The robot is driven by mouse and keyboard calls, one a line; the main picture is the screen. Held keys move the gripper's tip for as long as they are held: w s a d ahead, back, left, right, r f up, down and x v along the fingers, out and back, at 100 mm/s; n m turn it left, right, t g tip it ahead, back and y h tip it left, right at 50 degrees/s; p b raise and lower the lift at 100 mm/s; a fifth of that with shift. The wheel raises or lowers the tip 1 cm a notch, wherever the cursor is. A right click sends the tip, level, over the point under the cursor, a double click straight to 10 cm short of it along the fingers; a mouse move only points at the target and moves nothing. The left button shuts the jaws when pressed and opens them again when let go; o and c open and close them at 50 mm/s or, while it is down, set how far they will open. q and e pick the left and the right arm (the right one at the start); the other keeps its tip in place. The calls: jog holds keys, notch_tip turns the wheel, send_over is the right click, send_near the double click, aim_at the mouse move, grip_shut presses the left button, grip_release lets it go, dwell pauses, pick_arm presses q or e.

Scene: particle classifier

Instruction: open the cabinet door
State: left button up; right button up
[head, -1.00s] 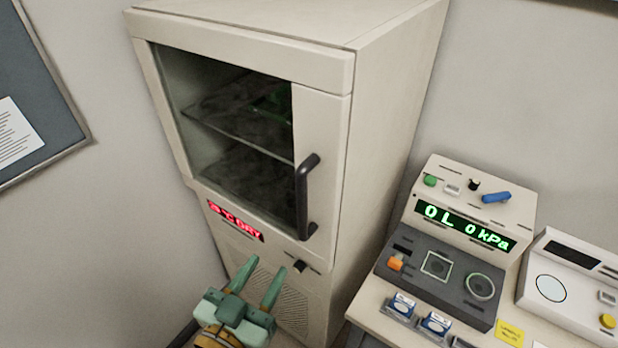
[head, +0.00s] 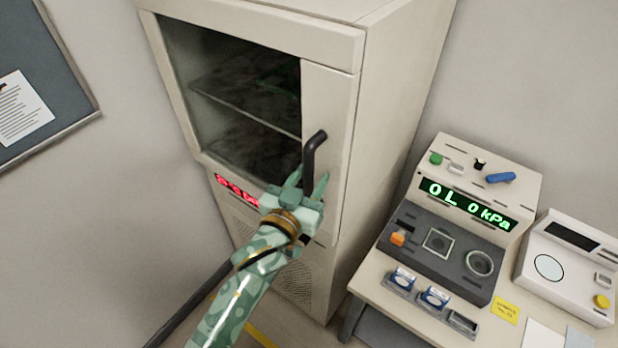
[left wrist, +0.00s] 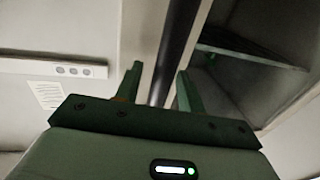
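The beige cabinet (head: 390,110) stands with its door (head: 328,110) shut. The door has a dark glass window (head: 235,85) and a dark vertical bar handle (head: 313,150) on its right side. My left gripper (head: 306,182) is at the handle's lower part, its fingers apart on either side of the bar. In the left wrist view the dark handle (left wrist: 179,45) runs up between the two open fingers (left wrist: 158,88). Whether a finger touches the bar I cannot tell. The handle's lower end is hidden behind the gripper. My right gripper is not in view.
A bench with a pressure instrument (head: 465,215) and a white device (head: 568,268) stands right of the cabinet. A grey notice board (head: 50,60) hangs on the left wall. The red display (head: 236,190) below the window is partly covered by my left gripper.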

pick_arm(q)
grip_shut()
